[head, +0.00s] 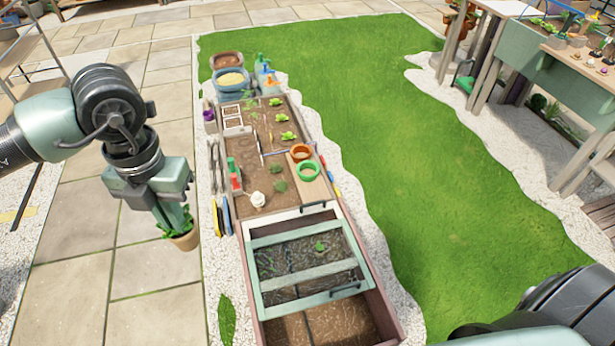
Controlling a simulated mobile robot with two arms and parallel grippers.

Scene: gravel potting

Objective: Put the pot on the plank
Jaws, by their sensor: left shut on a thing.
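A small terracotta pot (186,241) with a leafy green plant hangs low at the left in the head view. My left gripper (172,212) is shut on it, over the paving left of the raised bed. The leaves hide the fingertips and part of the pot's rim. The light wooden plank (315,190) lies along the right side of the bed's soil section, apart from the held pot. An orange ring-shaped pot (301,152) and a green one (308,171) stand at its far end; its near part looks bare. My right arm shows at the lower right, its gripper out of view.
A cold frame (257,270) with a pale green lid frame and handles stands at the bed's near end. A red and green bottle (234,174) and a white object (258,199) stand on the soil. Tubs (231,82) and spray bottles are at the far end. Lawn lies right.

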